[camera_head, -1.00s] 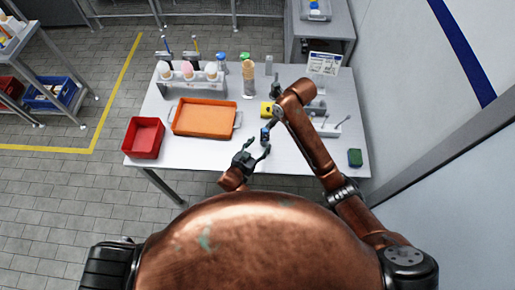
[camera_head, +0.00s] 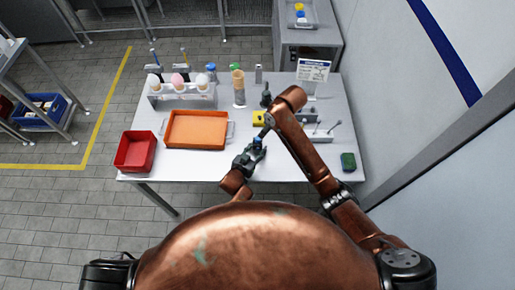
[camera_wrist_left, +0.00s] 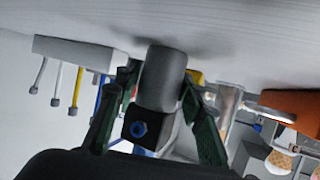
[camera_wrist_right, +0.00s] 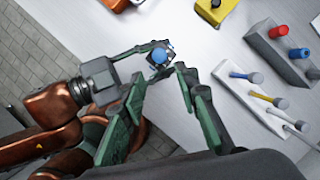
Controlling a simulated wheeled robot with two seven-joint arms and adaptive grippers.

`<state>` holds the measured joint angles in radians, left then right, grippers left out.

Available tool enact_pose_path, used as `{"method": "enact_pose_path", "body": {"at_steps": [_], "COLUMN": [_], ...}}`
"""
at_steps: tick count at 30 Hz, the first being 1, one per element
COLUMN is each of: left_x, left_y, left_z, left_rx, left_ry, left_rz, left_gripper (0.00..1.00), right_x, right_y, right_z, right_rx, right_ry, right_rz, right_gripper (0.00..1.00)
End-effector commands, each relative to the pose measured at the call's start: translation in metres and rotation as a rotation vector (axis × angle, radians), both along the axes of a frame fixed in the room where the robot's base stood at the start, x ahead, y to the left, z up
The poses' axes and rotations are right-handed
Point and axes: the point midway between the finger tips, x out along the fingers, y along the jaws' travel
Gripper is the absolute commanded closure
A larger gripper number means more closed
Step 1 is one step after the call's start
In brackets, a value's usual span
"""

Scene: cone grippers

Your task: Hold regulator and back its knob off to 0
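The regulator (camera_head: 257,142) stands near the front middle of the white table. It has a grey cylinder (camera_wrist_left: 160,82) and a dark block with a blue fitting (camera_wrist_left: 139,129) in the left wrist view. Its blue knob (camera_wrist_right: 160,55) faces up in the right wrist view. My left gripper (camera_head: 253,149) has its fingers on both sides of the regulator and appears shut on it. My right gripper (camera_wrist_right: 161,82) is open and empty, its fingertips just short of the knob. In the head view, my right arm partly hides that gripper. The knob's setting cannot be read.
A yellow block (camera_head: 259,118) lies behind the regulator. A grey holder with several coloured rods (camera_wrist_right: 258,95) is to the right. An orange tray (camera_head: 196,130) and a red bin (camera_head: 135,151) are at the left.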

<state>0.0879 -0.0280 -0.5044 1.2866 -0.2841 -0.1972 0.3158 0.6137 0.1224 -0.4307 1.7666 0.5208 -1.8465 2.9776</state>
Motion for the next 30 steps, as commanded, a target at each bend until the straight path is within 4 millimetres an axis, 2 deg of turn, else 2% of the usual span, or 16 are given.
{"method": "enact_pose_path", "body": {"at_steps": [2,14,18,20,23,30], "left_x": [0.000,0.000,0.000,0.000,0.000,0.000], "left_y": [0.000,0.000,0.000,0.000,0.000,0.000], "left_z": [0.000,0.000,0.000,0.000,0.000,0.000], "left_rx": [0.000,0.000,0.000,0.000,0.000,0.000], "left_ry": [0.000,0.000,0.000,0.000,0.000,0.000], "left_rz": [0.000,0.000,0.000,0.000,0.000,0.000], "left_gripper": [0.70,0.98,0.99,0.99,0.99,0.99], "right_x": [0.000,0.000,0.000,0.001,0.002,0.004], "right_y": [0.000,0.000,0.001,0.002,0.007,0.026], "right_z": [0.000,0.000,0.000,0.001,0.003,0.008], "right_rx": [0.000,0.000,-0.004,-0.011,-0.037,-0.147], "right_ry": [0.000,0.000,-0.003,-0.011,-0.037,-0.145], "right_rz": [0.000,0.000,0.013,0.044,0.155,0.653], "right_gripper": [0.71,0.71,0.63,0.63,0.63,0.63]}}
